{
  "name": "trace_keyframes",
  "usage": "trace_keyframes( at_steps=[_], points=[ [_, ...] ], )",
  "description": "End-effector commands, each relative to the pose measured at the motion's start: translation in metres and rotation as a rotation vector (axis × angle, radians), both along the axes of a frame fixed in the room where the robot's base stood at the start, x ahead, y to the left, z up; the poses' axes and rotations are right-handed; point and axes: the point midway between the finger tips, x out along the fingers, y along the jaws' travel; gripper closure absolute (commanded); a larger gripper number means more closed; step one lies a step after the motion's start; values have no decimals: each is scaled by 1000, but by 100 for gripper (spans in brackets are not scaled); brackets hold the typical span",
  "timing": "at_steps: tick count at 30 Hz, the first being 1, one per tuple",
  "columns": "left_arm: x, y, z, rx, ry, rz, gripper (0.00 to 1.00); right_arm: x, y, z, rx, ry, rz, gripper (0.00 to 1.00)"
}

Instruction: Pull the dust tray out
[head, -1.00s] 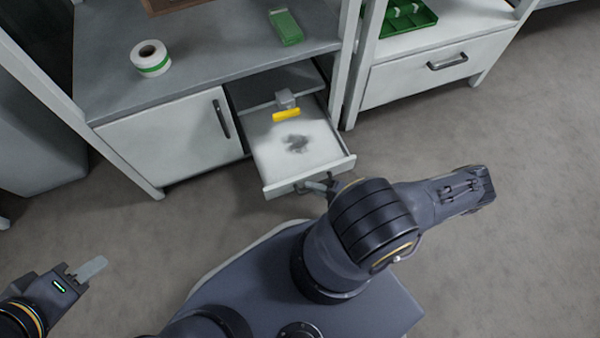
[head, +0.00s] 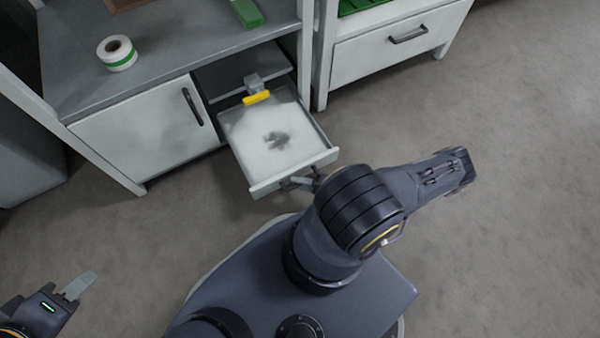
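The dust tray (head: 250,152) is a pale drawer with a dark smudge of dust on its floor, sticking well out of the bench's lower opening. A grey block with a yellow edge (head: 256,97) sits over its back part. My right gripper (head: 299,183) is at the tray's front, by its handle; my own arm hides most of it, so I cannot tell whether its fingers are closed. My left gripper (head: 80,286) is at the lower left over the floor, away from the tray. Its finger shows, but its opening is unclear.
A grey bench (head: 180,60) holds a tape roll (head: 117,53) and a green box (head: 246,12). A cupboard door (head: 145,132) is shut left of the tray. Another cabinet with a shut drawer (head: 400,45) stands at right. The floor in front is clear.

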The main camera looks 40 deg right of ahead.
Motion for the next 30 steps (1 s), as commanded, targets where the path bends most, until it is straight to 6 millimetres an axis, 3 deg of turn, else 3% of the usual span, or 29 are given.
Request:
trace_keyframes(
  at_steps=[8, 21, 30],
  points=[
    [0, 0, 2, 0, 0, 0, 64, -4, -3, 1, -2, 1, -1, 77],
    [0, 0, 16, 0, 0, 0, 64, -59, -38, 11, -2, 1, -2, 77],
    [0, 0, 17, 0, 0, 0, 64, -66, -41, 11, 0, 0, 0, 77]
  ],
)
